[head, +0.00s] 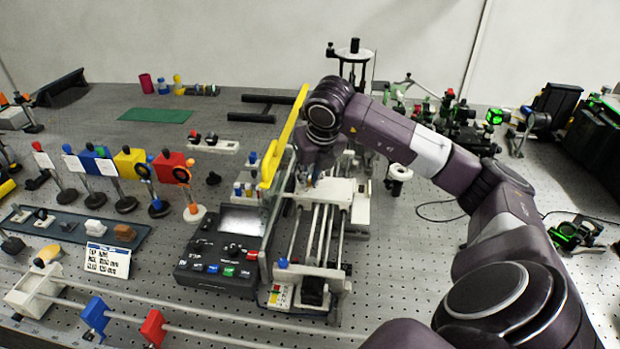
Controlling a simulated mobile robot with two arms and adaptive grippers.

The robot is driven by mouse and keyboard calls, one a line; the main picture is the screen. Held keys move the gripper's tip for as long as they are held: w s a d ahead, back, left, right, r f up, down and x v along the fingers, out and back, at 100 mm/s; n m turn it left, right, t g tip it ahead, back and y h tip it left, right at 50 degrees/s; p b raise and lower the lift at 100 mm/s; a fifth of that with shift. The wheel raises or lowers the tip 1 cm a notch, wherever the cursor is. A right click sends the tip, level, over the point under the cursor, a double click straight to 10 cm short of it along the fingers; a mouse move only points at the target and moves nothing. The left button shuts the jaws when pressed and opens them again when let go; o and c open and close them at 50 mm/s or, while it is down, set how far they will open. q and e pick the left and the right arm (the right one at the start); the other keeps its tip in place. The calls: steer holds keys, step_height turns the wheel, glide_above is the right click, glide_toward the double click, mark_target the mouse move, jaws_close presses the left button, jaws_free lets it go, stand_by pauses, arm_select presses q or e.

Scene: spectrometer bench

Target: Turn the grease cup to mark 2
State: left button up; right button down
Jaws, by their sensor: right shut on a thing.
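My right arm comes in from the right and reaches over the rail machine (322,230) in the middle of the bench. My right gripper (308,180) points down at the machine's far carriage and is shut on a small part there, which I take to be the grease cup. The gripper hides nearly all of the cup. Its marks and which way it is turned cannot be read from here. My left gripper is not in view.
A yellow bar (284,135) rises close to the left of my gripper. A dark control box (222,250) stands left of the machine. Coloured filter holders (130,163) fill the left side. A white ring-shaped part (399,174) stands to the right.

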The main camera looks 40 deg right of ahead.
stand_by(0.4)
steer(key=c, duration=1.9)
jaws_free()
steer(key=v, duration=1.2)
steer(key=shift+s+a, duration=0.1)
